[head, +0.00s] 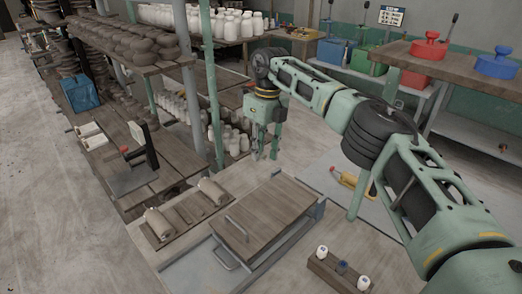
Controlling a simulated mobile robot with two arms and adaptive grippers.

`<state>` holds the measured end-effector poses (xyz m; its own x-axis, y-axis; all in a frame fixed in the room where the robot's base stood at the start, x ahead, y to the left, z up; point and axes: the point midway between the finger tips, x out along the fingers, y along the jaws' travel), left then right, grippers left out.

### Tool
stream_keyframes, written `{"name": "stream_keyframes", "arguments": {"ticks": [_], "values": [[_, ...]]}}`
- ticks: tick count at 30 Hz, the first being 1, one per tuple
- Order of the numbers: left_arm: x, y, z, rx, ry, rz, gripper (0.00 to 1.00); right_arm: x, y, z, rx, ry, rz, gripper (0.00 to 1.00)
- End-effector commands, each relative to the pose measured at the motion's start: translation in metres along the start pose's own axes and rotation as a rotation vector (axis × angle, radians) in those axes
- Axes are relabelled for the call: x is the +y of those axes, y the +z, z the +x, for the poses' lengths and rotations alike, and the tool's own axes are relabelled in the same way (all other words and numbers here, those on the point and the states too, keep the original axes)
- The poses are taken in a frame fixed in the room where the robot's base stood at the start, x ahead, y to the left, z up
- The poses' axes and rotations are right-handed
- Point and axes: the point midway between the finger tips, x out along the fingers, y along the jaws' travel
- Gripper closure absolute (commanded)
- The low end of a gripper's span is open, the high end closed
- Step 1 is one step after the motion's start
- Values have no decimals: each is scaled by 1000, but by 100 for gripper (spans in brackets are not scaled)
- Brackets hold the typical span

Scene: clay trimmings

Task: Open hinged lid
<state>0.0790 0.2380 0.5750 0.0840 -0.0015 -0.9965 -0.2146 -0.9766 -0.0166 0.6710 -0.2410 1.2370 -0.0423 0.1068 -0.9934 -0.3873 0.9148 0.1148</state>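A brown wooden lid (268,212) lies flat and closed on a low box on the workbench. A thin metal bar handle (237,229) sits near its left edge, and grey metal shows along its right side. My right gripper (267,154) hangs pointing down, above and behind the lid's far edge, apart from the lid and its handle. Its fingers look spread with nothing between them. My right arm reaches in from the right. My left gripper is not in view. The inside of the box is hidden.
A grey tray with a metal handle (224,259) lies left of the box. Rolls on a wooden board (163,238) lie farther left. A wooden holder with small bottles (326,270) stands front right. A yellow-handled tool (350,181) lies behind. Pottery shelves stand at the back left.

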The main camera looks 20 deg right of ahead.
Motion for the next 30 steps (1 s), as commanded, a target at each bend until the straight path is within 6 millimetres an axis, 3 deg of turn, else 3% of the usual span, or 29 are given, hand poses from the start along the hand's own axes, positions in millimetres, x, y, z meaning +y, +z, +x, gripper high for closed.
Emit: {"name": "stream_keyframes", "arguments": {"ticks": [6,14,24,30], "values": [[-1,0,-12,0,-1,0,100,0,0,20,1,-1,0,75],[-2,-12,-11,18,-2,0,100,0,0,23,0,-1,0,75],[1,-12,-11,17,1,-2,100,0,0,23,0,-1,0,100],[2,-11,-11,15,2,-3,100,0,0,23,0,-1,0,100]]}}
